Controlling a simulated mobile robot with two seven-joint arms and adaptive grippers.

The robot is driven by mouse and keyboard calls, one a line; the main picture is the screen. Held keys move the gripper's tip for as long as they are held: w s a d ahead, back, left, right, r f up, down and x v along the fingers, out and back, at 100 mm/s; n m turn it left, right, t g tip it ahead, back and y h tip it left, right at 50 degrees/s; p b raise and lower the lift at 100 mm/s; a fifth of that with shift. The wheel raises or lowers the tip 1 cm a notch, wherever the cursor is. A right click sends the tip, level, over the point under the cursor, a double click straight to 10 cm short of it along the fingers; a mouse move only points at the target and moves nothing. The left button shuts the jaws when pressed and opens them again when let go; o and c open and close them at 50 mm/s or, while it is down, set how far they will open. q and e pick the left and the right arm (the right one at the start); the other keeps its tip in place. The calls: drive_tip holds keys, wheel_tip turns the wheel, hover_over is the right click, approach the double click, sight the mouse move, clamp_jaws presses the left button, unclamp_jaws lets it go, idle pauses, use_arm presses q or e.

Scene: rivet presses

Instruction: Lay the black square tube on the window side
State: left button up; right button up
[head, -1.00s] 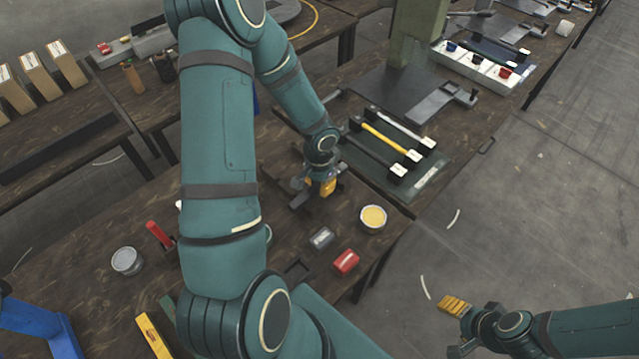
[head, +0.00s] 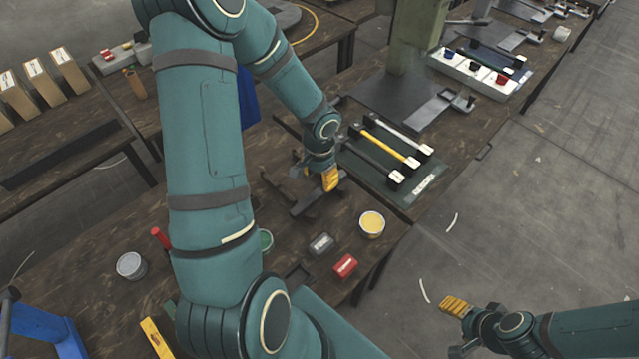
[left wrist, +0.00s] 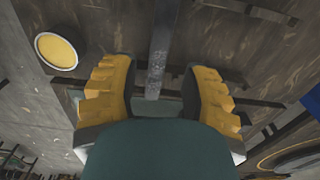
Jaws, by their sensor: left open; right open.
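My left gripper (head: 318,186) is open, low over the dark wooden bench and pointing down. In the left wrist view a dark, straight bar (left wrist: 161,45) runs between its two yellow-padded fingers, with neither finger closed on it. In the head view a dark bar (head: 310,207) shows under the gripper, partly hidden by it. A black bar (head: 372,162) lies beside a yellow bar (head: 388,146) and a pale bar (head: 402,135) on a green board (head: 410,193). I cannot tell which dark bar is the square tube. My right gripper (head: 457,328) is open, over the floor at lower right.
A yellow-filled tin (head: 371,223), a red box (head: 345,265) and a grey box (head: 321,243) stand near the front edge. A grey tin (head: 131,265) is at left. A green press column (head: 412,40) rises behind the board. My left arm hides much of the bench.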

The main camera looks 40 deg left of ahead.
sight(320, 193)
use_arm(q)
wheel_tip(320, 193, up, 6)
drive_tip(key=shift+p, duration=0.45)
use_arm(e)
drive_tip(key=shift+r, duration=0.7)
use_arm(q)
drive_tip(key=shift+s+d, duration=0.1)
use_arm(e)
drive_tip(key=shift+d, duration=0.1)
